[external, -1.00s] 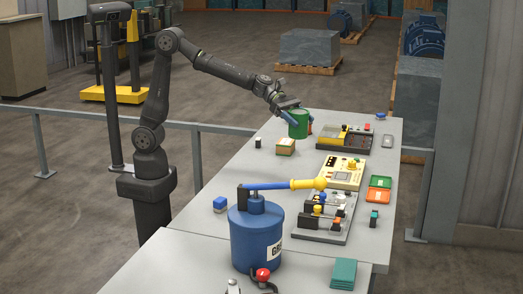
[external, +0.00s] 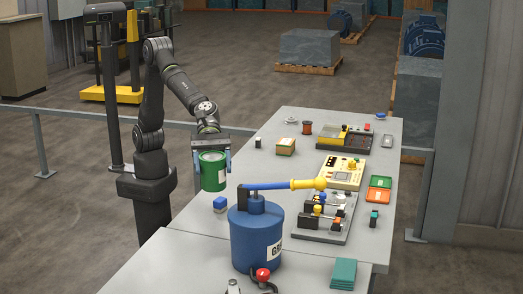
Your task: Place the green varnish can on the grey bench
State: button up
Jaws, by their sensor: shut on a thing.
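The green varnish can (external: 213,172), with a pale label on its side, is upright between the two blue fingertips of my gripper (external: 212,170). My gripper is shut on the can and points down.
A large blue grease drum (external: 256,240) with a yellow-ended handle (external: 308,184) stands in front. A stacked box (external: 284,147), a yellow instrument (external: 342,172) and a rotor stand (external: 325,217) occupy the bench. The bench between drum and box is clear.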

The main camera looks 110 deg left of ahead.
jog(key=s+d+m+g+h, duration=0.2)
jog(key=s+d+m+g, duration=0.15)
jog(key=s+d, duration=1.4)
send_over(173, 279)
notch_tip(173, 279, down, 18)
jog(key=shift+d+f, duration=0.1)
jog(key=shift+f, duration=1.8)
jog(key=shift+f, duration=0.15)
jog(key=o, duration=1.4)
jog(key=shift+c, duration=0.2)
